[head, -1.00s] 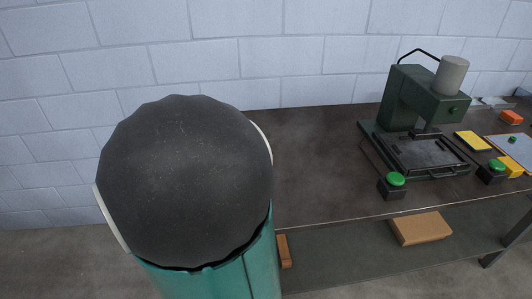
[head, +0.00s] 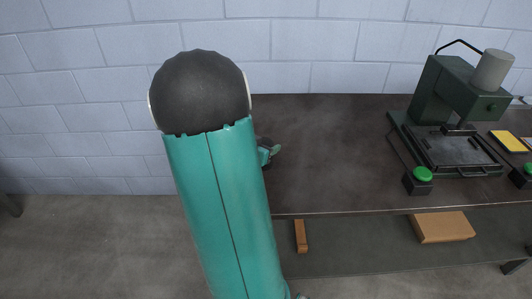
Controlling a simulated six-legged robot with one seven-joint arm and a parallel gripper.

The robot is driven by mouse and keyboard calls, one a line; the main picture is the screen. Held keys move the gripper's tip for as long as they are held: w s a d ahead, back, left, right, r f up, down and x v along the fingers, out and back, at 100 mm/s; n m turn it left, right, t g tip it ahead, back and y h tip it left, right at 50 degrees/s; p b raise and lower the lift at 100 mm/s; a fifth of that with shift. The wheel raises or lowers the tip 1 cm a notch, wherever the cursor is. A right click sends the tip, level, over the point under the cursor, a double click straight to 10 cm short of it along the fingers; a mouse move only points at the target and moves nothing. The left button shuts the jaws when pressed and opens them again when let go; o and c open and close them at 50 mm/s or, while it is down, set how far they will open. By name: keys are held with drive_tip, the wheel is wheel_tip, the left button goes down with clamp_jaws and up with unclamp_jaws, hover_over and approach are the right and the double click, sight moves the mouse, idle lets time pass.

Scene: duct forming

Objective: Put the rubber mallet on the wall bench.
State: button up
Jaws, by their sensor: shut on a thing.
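The wall bench (head: 325,160) is a dark metal-topped bench against the block wall, filling the middle and right of the view. My own arm stands large in front of its left end and hides part of it. A small dark and teal piece (head: 267,152) shows past the arm's right edge, over the left part of the bench top. It may be the end of my arm, but its fingertips do not show. I cannot make out the rubber mallet; anything behind my arm is hidden.
The bench top left of the press looks clear. A brown box (head: 442,227) and a small brown block (head: 301,236) lie on the lower shelf.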

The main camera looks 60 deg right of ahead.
drive_tip(key=shift+d+f, duration=0.15)
drive_tip(key=shift+f, duration=0.75)
drive_tip(key=shift+d+f, duration=0.1)
drive_tip(key=shift+f, duration=0.75)
drive_tip(key=shift+f, duration=0.15)
drive_tip(key=o, duration=1.3)
drive_tip(key=shift+o, duration=0.2)
